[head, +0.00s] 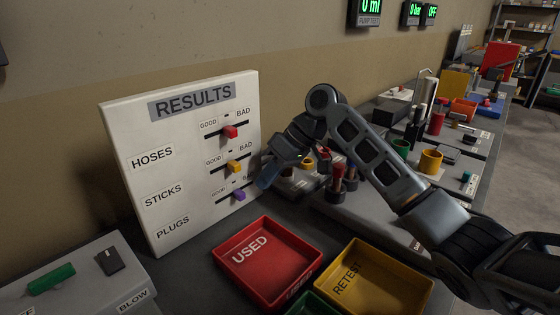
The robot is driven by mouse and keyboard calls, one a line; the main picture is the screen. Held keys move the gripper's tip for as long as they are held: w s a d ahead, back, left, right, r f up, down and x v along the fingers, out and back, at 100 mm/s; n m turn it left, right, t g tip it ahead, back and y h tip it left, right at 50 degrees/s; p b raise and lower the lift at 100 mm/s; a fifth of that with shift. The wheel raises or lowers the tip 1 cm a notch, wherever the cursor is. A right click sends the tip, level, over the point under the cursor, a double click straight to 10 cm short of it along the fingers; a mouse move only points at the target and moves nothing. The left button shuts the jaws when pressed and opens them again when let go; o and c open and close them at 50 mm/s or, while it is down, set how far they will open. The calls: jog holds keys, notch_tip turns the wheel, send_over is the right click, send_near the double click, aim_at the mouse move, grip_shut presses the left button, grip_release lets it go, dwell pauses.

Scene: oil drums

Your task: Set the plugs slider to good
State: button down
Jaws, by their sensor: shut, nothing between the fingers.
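A white RESULTS board (190,165) stands at the left, with rows labelled HOSES, STICKS and PLUGS. The plugs slider has a purple knob (239,196) on the lowest slot, around the middle of the part that shows. My gripper (266,181) is shut and empty at the board's lower right edge, just right of the purple knob. I cannot tell whether they touch.
A red USED tray (268,262) and a yellow RETEST tray (372,284) lie on the dark table in front of the board. A grey box (90,272) marked BLOW stands at lower left. Several cups and tools crowd the table behind my arm.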

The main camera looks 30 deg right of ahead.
aim_at(239, 195)
jog(key=shift+s+a+r, duration=0.1)
jog(key=shift+s+a, duration=0.2)
jog(key=shift+a, duration=0.55)
jog(key=shift+s+a, duration=0.3)
jog(key=shift+a, duration=0.5)
jog(key=a+p, duration=0.1)
jog(key=a, duration=0.1)
jog(key=s+a+p, duration=0.1)
jog(key=a, duration=0.1)
jog(key=shift+s+r, duration=0.1)
jog(key=shift+r, duration=0.1)
jog(key=shift+s+a+f, duration=0.15)
jog(key=shift+a, duration=0.15)
jog(key=shift+p, duration=0.3)
